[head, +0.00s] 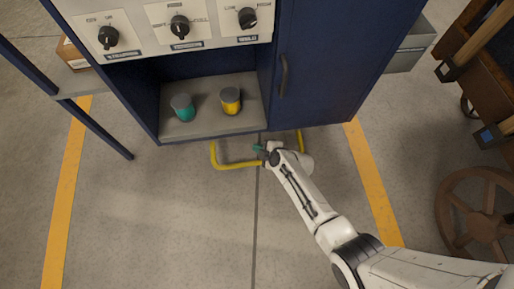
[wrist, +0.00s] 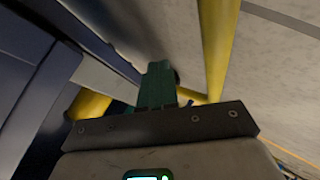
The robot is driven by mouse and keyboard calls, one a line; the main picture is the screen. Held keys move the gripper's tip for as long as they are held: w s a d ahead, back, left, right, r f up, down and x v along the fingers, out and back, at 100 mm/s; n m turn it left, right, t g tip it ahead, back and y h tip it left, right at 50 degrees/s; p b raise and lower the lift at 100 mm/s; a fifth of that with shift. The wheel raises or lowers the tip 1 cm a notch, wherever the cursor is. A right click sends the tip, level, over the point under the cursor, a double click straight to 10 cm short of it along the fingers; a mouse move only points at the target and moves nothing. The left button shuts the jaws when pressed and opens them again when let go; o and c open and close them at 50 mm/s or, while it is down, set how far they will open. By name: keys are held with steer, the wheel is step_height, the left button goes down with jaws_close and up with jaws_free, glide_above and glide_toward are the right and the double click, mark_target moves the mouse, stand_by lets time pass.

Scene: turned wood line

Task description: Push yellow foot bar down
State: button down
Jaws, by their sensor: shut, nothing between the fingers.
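The yellow foot bar (head: 215,155) is a bent tube sticking out low from the front of the blue cabinet, above the grey floor. It also shows in the wrist view as a tube on the right (wrist: 217,45), with another piece at the left. My gripper (head: 258,148) is at the bar's middle in the head view, over the area the bar encloses. In the wrist view my gripper's green fingers (wrist: 158,85) are shut and empty, between the two yellow parts. My wrist hides part of the bar's front run. I cannot tell whether the fingers touch it.
The blue cabinet (head: 325,65) has three knobs above and a shelf (head: 210,125) with a green jar (head: 183,108) and a yellow jar (head: 231,101). A wooden cart (head: 490,75) with a wheel (head: 478,216) stands at right. Floor at left is clear.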

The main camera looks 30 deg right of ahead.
steer(key=shift+w+d+f, duration=0.1)
steer(key=shift+w+f, duration=0.1)
steer(key=shift+f, duration=1.05)
stand_by(1.2)
stand_by(0.5)
steer(key=shift+s+r+p, duration=0.15)
steer(key=shift+r+p, duration=0.7)
steer(key=shift+r, duration=0.25)
steer(key=shift+s+r+p, duration=0.15)
steer(key=shift+r+p, duration=0.7)
steer(key=shift+r, duration=0.2)
steer(key=r+p, duration=0.2)
steer(key=r, duration=0.1)
steer(key=r+p, duration=0.2)
steer(key=shift+s+a, duration=0.25)
steer(key=shift+s, duration=0.1)
